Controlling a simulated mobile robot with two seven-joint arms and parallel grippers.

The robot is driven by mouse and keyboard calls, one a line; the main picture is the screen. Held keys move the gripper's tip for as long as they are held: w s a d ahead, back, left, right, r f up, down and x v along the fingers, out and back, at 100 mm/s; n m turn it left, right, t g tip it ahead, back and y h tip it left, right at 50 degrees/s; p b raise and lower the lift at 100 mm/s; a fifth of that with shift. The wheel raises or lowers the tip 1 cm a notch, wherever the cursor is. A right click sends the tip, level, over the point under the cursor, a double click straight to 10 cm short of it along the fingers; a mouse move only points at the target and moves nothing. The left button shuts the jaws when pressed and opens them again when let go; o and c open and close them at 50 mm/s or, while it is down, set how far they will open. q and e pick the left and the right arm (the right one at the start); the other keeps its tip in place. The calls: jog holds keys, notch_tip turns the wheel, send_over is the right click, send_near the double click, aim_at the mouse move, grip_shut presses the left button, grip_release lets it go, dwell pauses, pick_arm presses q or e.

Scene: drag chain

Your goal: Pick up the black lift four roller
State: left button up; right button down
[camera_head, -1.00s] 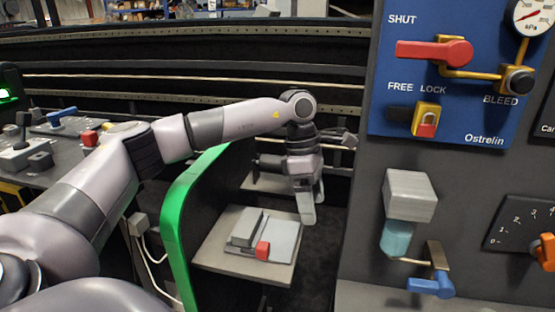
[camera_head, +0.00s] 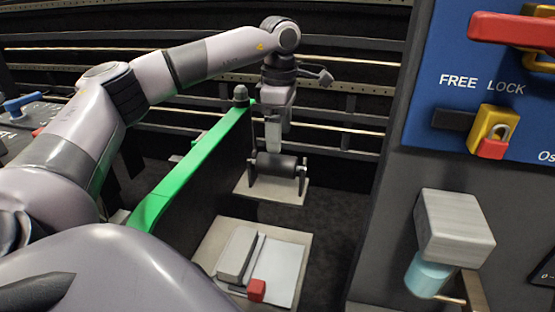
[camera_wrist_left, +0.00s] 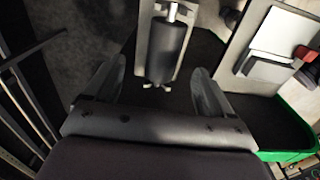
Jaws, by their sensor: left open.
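The black roller (camera_head: 277,164) is a dark cylinder on a small stand with upright side brackets, at the middle of the head view. My left gripper (camera_head: 273,134) points down just above and behind it; it overlaps the roller in this view, so contact cannot be told. In the left wrist view, the roller (camera_wrist_left: 167,50) lies ahead, with its near end close to the gap between the fingers. My left gripper (camera_wrist_left: 155,84) is open there and nothing is between its fingertips. My right gripper is not in view.
A green-edged dark panel (camera_head: 190,165) stands left of the roller. A light platform (camera_head: 212,250) with a grey block and red piece (camera_head: 257,290) is in front. The blue control panel (camera_head: 440,60) and grey cabinet are to the right. Dark rails run behind.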

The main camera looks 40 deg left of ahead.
aim_at(277, 156)
pick_arm(q)
jog(key=f, duration=0.6)
jog(key=shift+s+f, duration=0.4)
jog(key=c, duration=1.3)
